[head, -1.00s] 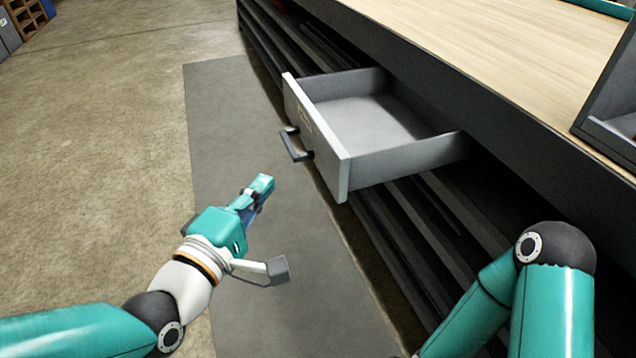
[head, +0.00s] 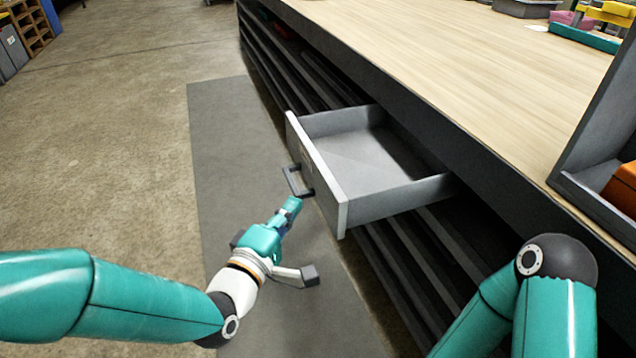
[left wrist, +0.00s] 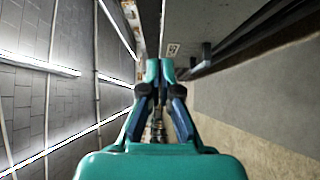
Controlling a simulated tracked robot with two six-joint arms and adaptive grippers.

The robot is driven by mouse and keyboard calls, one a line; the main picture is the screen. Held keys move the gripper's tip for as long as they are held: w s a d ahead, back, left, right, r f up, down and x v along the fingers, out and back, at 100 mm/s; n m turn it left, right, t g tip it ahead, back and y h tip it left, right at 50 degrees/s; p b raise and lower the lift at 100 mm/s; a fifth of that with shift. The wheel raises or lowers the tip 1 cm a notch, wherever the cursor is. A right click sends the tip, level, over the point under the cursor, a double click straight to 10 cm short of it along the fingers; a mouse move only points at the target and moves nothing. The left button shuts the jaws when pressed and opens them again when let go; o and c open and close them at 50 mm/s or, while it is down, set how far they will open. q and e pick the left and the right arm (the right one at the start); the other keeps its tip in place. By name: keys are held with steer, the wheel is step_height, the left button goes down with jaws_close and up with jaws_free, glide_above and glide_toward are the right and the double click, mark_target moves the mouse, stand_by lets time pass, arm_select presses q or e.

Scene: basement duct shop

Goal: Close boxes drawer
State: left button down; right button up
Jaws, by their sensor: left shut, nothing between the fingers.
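The grey drawer (head: 365,165) stands pulled out from under the workbench, and its inside looks empty. Its pale front panel (head: 318,180) carries a dark bar handle (head: 297,181). The drawer front (left wrist: 180,20) and its handle (left wrist: 207,55) also show in the left wrist view. My left gripper (head: 294,205) is shut and empty, just in front of the drawer front and near the handle; I cannot tell if it touches. In the left wrist view its fingertips (left wrist: 160,68) are together. My right arm comes in at the lower right, but its gripper is out of view.
The wooden bench top (head: 440,60) runs along the right above dark shelving. A grey open bin (head: 600,185) with an orange thing stands at its right edge. A grey mat (head: 225,150) lies on the open concrete floor to the left.

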mark_target(327, 184)
arm_select(q)
steer(key=w+d, duration=0.1)
steer(key=d, duration=0.1)
steer(key=w+d, duration=0.2)
steer(key=shift+w+d+f, duration=0.1)
steer(key=shift+w+f, duration=0.1)
steer(key=shift+w, duration=0.1)
steer(key=shift+w+d+b, duration=0.2)
steer(key=shift+d+b, duration=0.1)
steer(key=shift+d, duration=0.1)
arm_select(e)
steer(key=shift+f, duration=0.5)
